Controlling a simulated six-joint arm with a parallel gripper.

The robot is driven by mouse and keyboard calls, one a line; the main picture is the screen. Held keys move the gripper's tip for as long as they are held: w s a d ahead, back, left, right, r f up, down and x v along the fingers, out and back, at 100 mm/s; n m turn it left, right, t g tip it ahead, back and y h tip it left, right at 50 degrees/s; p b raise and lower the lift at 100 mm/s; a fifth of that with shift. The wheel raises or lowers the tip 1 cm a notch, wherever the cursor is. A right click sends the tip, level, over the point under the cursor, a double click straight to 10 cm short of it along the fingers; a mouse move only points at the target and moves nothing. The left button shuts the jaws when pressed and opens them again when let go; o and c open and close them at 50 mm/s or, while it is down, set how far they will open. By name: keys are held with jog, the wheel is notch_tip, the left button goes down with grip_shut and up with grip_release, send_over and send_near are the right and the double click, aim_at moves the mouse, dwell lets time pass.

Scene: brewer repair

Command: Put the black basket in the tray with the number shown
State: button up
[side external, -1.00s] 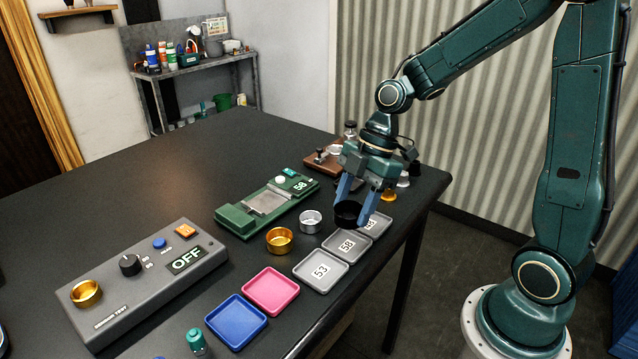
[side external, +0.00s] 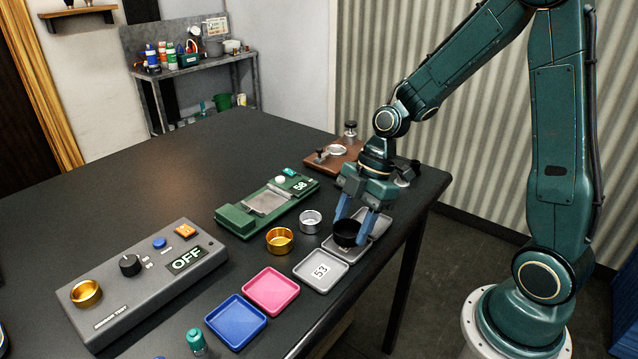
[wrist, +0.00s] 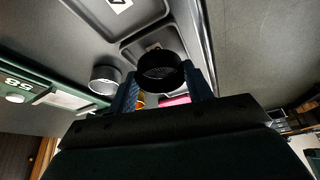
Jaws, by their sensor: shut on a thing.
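The black basket (side external: 346,233) is upright between the fingers of my gripper (side external: 351,229), which is shut on it. The basket is over or in the middle grey tray (side external: 350,256) and hides most of its label; I cannot tell whether it touches the tray floor. In the wrist view the basket (wrist: 160,72) sits between the blue fingers, with the tray (wrist: 132,50) behind it. The near grey tray (side external: 320,271) reads 53. The far grey tray (side external: 381,222) is partly hidden by my gripper. The green device (side external: 265,205) has a display (side external: 300,186) that reads 58.
A gold basket (side external: 279,241) and a silver basket (side external: 310,222) stand close left of the grey trays. Pink (side external: 273,291) and blue (side external: 236,320) trays lie nearer. A grey box (side external: 150,285) reads OFF. The table's right edge runs close beside the trays.

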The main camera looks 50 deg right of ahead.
jog(key=shift+f, duration=0.6)
jog(key=o, duration=1)
jog(key=shift+r, duration=0.15)
jog(key=shift+r, duration=0.45)
jog(key=v, duration=1.2)
jog(key=shift+d, duration=0.1)
